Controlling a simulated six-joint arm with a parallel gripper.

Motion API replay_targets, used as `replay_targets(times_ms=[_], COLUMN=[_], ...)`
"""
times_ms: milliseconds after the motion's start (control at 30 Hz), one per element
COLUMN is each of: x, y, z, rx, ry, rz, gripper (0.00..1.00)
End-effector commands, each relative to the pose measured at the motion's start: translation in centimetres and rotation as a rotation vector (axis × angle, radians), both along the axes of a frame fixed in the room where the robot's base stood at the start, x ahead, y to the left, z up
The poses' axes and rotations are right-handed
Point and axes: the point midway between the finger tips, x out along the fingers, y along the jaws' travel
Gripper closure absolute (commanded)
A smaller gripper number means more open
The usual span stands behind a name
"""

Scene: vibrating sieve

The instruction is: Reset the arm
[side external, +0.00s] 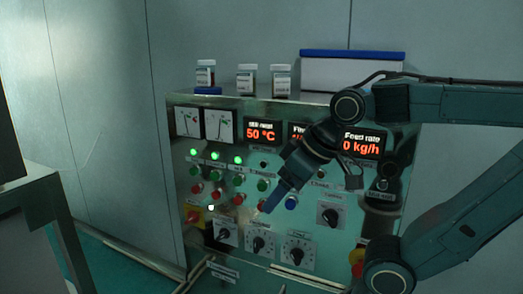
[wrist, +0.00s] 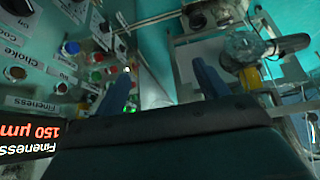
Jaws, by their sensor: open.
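My gripper (side external: 274,200) is in front of the control panel (side external: 180,160) in the side view, its blue fingers pointing down and left over the rows of buttons. In the wrist view my gripper (wrist: 160,80) shows two blue fingers spread apart with nothing between them. The panel has lit green lamps (side external: 215,155), several red and green buttons and rotary knobs (side external: 297,253). Its displays read 50 °C (side external: 261,135) and feed rate 0 kg/h (side external: 361,144). A middle display is mostly hidden by my arm. I cannot tell whether the fingers touch the panel.
Several small jars (side external: 247,80) and a white box with a blue lid (side external: 350,72) stand on top of the panel. A metal-framed table (side external: 45,190) is at the left. The wrist view shows machine parts with a round clear piece (wrist: 243,45) beyond the fingers.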

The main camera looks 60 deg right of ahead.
Motion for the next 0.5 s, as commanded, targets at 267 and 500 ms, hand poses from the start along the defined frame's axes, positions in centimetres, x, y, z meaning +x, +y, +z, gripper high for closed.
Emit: replay_targets(times_ms=[267,500], x=[-2.9,-2.9], y=[1.2,1.2], z=[-2.0,-2.0], rx=[0.008,0.008], ry=[0.063,0.063], rz=[0.07,0.069], gripper=[0.27,0.27])
